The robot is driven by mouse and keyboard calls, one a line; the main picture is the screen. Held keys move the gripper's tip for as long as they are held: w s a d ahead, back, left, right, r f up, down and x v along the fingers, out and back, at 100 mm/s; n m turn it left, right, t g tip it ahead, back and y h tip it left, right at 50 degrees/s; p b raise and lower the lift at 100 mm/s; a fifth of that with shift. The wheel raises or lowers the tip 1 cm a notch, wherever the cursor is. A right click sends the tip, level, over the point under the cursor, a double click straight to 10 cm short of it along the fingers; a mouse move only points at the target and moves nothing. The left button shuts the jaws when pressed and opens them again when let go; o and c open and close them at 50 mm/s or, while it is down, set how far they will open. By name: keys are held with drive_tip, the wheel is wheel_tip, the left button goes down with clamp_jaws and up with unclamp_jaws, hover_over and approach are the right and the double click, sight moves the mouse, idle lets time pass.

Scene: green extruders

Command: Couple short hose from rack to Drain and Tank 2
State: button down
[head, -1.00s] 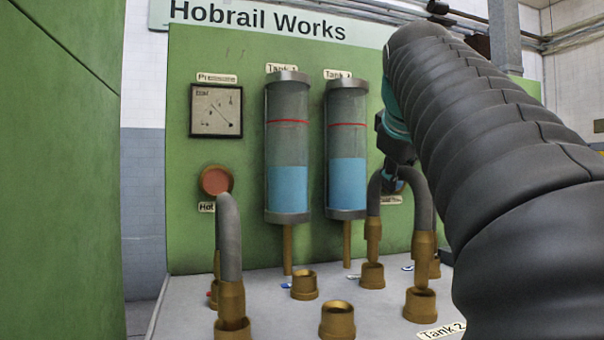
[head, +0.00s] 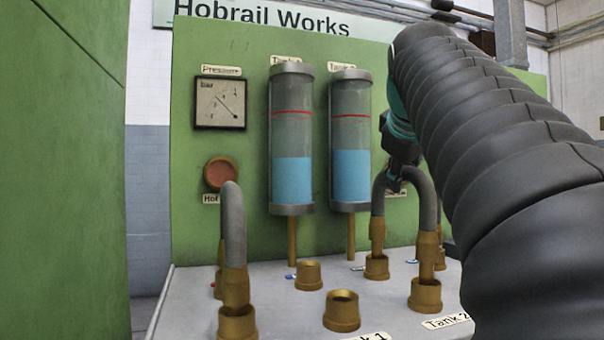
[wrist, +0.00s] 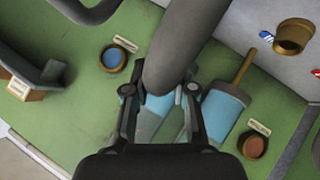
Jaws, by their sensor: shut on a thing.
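My gripper (head: 398,172) is shut on the top of the short grey hose (head: 427,190), which is bent into an upside-down U with brass ends. In the wrist view the hose (wrist: 182,45) runs between the fingers. The near brass end is at the socket (head: 425,296) behind the Tank 2 label (head: 446,321). The far brass end is at the mouth of another brass socket (head: 377,268) further back. I cannot tell how deeply either end sits. The Drain label is not legible.
Another grey hose (head: 233,225) stands at the left on a brass socket (head: 237,324). Two empty brass sockets (head: 308,276) (head: 342,311) stand between the hoses. Two sight-glass tanks (head: 292,180) (head: 350,175), a gauge (head: 219,103) and a red button (head: 220,173) are on the green panel.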

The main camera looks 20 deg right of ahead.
drive_tip(key=shift+f+b, duration=0.75)
drive_tip(key=shift+f, duration=0.2)
drive_tip(key=c, duration=0.9)
unclamp_jaws()
